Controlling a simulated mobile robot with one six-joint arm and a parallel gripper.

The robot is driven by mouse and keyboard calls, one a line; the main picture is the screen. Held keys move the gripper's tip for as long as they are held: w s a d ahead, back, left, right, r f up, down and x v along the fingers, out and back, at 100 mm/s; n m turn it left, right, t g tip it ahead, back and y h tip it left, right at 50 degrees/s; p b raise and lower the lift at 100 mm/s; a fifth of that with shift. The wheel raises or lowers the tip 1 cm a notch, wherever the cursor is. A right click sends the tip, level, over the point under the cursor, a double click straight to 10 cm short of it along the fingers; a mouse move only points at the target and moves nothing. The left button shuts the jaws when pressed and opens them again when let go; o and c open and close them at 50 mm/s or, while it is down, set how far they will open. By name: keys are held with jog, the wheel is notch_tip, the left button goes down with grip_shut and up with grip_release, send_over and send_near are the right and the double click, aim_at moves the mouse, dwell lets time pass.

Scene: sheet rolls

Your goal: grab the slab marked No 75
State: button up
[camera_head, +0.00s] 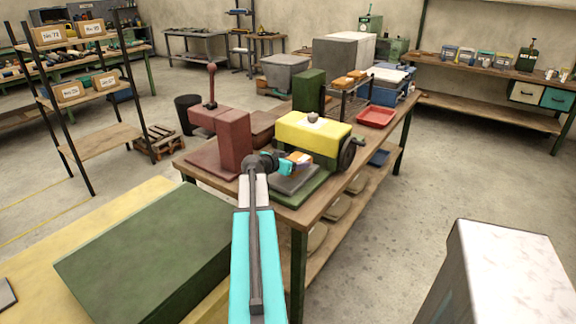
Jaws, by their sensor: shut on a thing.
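My gripper (289,166) is at the end of the turquoise arm, over the front of the wooden workbench. It is shut on an orange-brown block (301,159), just in front of the yellow machine. The arm and gripper hide part of the block, and I cannot read a mark on it. Two similar orange-brown blocks (350,80) lie on a small dark rack behind the yellow machine; their marks cannot be read either.
The yellow machine (312,133) with a dark handwheel and a dark red press (236,143) stand close around the gripper. A red tray (376,117) lies farther right on the workbench (395,128). Labelled cardboard boxes (70,92) sit on the left shelf.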

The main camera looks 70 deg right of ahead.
jog(key=s+a+r+b, duration=0.1)
jog(key=s+b, duration=0.1)
jog(key=s, duration=1)
jog(key=shift+s+a+r, duration=0.2)
jog(key=shift+s+a, duration=0.15)
jog(key=shift+s, duration=0.05)
